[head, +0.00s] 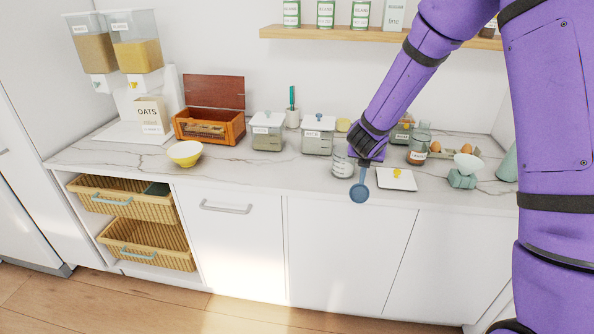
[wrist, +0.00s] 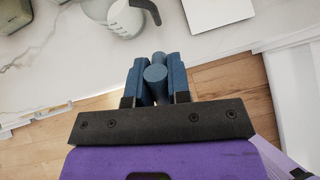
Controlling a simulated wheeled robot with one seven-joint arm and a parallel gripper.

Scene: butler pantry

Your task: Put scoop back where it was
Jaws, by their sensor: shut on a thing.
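The blue scoop (head: 359,192) hangs from my gripper (head: 366,162), bowl end down, just in front of the counter's front edge in the head view. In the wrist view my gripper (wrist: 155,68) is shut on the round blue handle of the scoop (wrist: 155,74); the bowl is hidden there. The scoop touches nothing else that I can see. Two lidded see-through containers, a left one (head: 267,134) and a right one (head: 318,136), stand on the counter behind and left of my gripper. Nothing in view marks where the scoop was before.
A yellow bowl (head: 185,154), a wooden box (head: 209,127), an egg holder (head: 454,155) and a wall shelf (head: 350,37) are around.

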